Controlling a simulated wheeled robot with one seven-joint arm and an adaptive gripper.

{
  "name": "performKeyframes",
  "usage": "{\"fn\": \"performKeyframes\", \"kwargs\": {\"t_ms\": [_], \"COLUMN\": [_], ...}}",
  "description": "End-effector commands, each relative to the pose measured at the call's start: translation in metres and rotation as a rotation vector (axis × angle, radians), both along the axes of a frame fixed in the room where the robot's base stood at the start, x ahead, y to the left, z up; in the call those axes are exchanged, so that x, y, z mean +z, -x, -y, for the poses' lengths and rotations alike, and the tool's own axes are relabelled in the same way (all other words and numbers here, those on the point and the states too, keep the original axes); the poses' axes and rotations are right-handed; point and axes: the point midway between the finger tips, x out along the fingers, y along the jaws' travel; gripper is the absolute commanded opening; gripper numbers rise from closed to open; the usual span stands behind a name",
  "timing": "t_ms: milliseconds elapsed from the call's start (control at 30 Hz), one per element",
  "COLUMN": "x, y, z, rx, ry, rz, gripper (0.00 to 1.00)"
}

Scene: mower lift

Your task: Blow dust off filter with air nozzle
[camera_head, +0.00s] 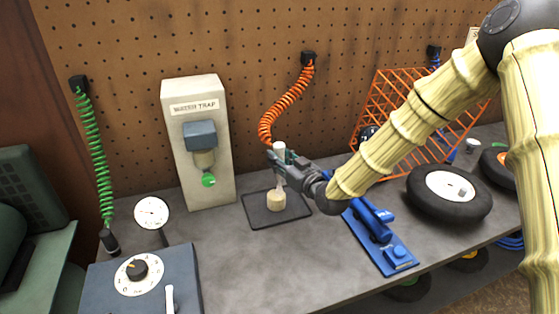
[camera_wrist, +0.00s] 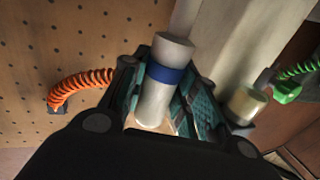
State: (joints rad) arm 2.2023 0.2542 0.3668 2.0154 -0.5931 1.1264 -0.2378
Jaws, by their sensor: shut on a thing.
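My gripper (camera_head: 281,167) is shut on the air nozzle (camera_head: 279,148), a pale upright cylinder at the end of the orange coiled hose (camera_head: 288,97). In the wrist view the nozzle (camera_wrist: 164,82) stands between the fingers and has a blue band. The filter (camera_head: 276,201), a short cream cylinder, stands upright on a dark tray (camera_head: 297,211) on the bench. The nozzle is above the filter, and a pale, thin part shows between them. I cannot tell whether they touch. The filter is not clearly seen in the wrist view.
A water trap panel (camera_head: 181,135) with a green knob stands left of the tray. A blue tool (camera_head: 375,221) and a wheel (camera_head: 450,194) lie to the right, with an orange grid (camera_head: 391,99) behind. A dial box (camera_head: 172,277) sits front left. The bench before the tray is clear.

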Motion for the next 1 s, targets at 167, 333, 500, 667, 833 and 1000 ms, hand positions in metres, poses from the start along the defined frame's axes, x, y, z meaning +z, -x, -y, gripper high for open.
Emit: {"fn": "performKeyframes", "kwargs": {"t_ms": [167, 333, 500, 667, 833, 1000], "x": [0.000, 0.000, 0.000, 0.000, 0.000, 0.000], "y": [-0.004, -0.007, -0.011, -0.011, -0.010, -0.009], "z": [-0.002, -0.003, -0.004, -0.004, -0.007, -0.011], "rx": [0.000, 0.000, 0.000, 0.000, 0.000, 0.001], "ry": [-0.001, -0.001, -0.001, -0.001, -0.001, 0.000], "rz": [0.001, 0.001, 0.001, 0.001, 0.001, 0.000], "gripper": [0.03, 0.03, 0.03, 0.03, 0.03, 0.03]}}
